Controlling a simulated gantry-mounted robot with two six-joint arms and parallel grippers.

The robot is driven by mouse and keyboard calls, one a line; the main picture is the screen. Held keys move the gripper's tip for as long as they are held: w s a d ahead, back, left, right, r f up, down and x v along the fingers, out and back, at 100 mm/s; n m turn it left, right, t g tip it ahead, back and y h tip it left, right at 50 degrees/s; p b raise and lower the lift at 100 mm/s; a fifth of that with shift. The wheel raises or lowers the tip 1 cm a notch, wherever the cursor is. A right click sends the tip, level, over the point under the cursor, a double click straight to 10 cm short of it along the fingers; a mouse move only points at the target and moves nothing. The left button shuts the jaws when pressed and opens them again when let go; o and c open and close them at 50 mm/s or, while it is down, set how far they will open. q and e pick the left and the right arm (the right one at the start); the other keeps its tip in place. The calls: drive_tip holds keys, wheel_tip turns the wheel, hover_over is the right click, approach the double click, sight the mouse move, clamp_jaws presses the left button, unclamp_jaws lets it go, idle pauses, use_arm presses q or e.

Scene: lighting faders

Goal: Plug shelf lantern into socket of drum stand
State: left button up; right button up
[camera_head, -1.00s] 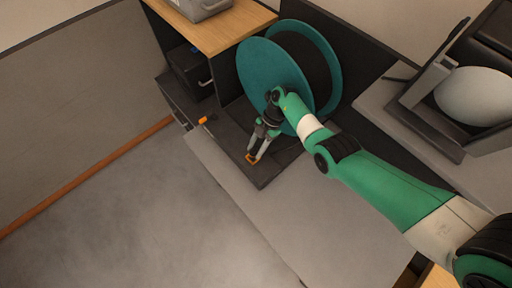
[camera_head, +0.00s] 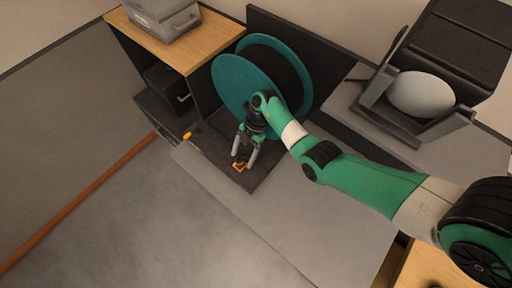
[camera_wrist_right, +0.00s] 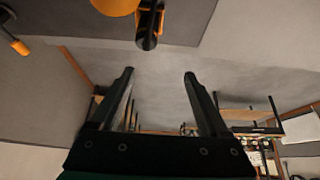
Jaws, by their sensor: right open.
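The drum stand is a teal reel (camera_head: 233,82) upright on a dark base (camera_head: 213,150). My right gripper (camera_head: 244,160) is open above the front of this base. A small orange-and-black piece (camera_head: 239,167) sits at its fingertips; I cannot tell if it is plug or socket. In the right wrist view the open fingers (camera_wrist_right: 158,75) have nothing between them, and a black cylinder with orange sides (camera_wrist_right: 150,25) lies beyond them beside an orange round part (camera_wrist_right: 115,4). Another orange piece (camera_head: 187,135) lies at the base's left edge. A pale oval body (camera_head: 422,93), possibly the lantern, sits in a dark frame.
A wooden-topped cabinet (camera_head: 205,48) carrying a grey box (camera_head: 162,18) stands left of the reel. A dark panel (camera_head: 335,70) rises behind it. The grey surface (camera_head: 300,215) in front is clear. My left gripper is out of view.

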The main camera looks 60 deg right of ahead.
use_arm(q)
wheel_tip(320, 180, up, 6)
drive_tip(key=p, duration=0.5)
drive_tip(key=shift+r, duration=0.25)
use_arm(e)
drive_tip(key=s+a+r, duration=0.6)
drive_tip(key=s+r, duration=0.1)
drive_tip(key=s, duration=0.2)
drive_tip(key=shift+s+a, duration=0.15)
drive_tip(key=shift+s, duration=0.2)
drive_tip(key=shift+a, duration=0.1)
